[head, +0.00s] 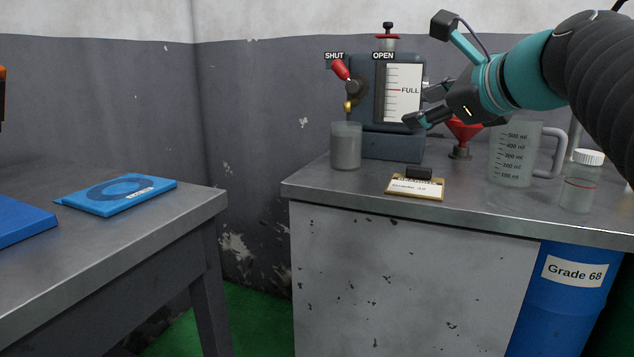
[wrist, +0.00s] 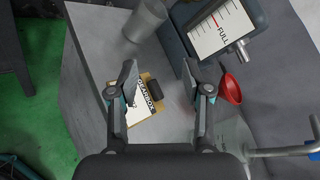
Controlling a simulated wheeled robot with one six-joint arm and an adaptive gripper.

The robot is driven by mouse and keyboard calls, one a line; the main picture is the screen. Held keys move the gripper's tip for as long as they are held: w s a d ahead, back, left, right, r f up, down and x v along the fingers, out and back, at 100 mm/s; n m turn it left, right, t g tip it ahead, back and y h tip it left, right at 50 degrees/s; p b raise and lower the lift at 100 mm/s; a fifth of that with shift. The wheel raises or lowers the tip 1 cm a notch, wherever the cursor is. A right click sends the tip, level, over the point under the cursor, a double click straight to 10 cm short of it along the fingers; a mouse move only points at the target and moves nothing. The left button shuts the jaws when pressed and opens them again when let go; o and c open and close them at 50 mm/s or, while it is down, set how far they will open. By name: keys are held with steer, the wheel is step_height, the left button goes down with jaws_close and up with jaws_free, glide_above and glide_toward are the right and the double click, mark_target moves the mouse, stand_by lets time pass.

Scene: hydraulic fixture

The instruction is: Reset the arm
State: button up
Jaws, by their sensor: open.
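My gripper (head: 420,104) is in front of the right side of the dark hydraulic fixture (head: 391,147) in the head view. Its two fingers are apart and nothing is between them. In the wrist view my gripper (wrist: 164,82) is over the bench, with the small clipboard (wrist: 141,112) below its left finger. The fixture's red-handled lever (head: 341,70) leans toward the SHUT label. The fixture has a white gauge panel (head: 404,84) marked FULL.
A grey cup (head: 346,147) stands below the fixture's spout. A red funnel (head: 461,131), a measuring jug (head: 512,160) and a capped bottle (head: 580,187) stand to the right. A separate table (head: 120,235) at left holds a blue packet (head: 85,199). A blue barrel (head: 545,310) stands under the bench.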

steer(key=s+f+n+g+h+p, duration=0.1)
steer(key=s+f+n+g, duration=0.1)
steer(key=s+f+n, duration=0.4)
steer(key=s+f+n+g+h+p, duration=0.1)
steer(key=s+f+n, duration=0.6)
steer(key=f, duration=0.9)
steer(key=s+f+n+g+h+p, duration=0.1)
steer(key=s+f+n+g+h, duration=0.2)
steer(key=s+f+n, duration=0.4)
step_height(320, 180, down, 5)
steer(key=n+g, duration=0.1)
steer(key=n, duration=0.2)
steer(key=shift+a+r+g, duration=0.15)
steer(key=shift+a+g, duration=0.15)
steer(key=shift+g, duration=0.1)
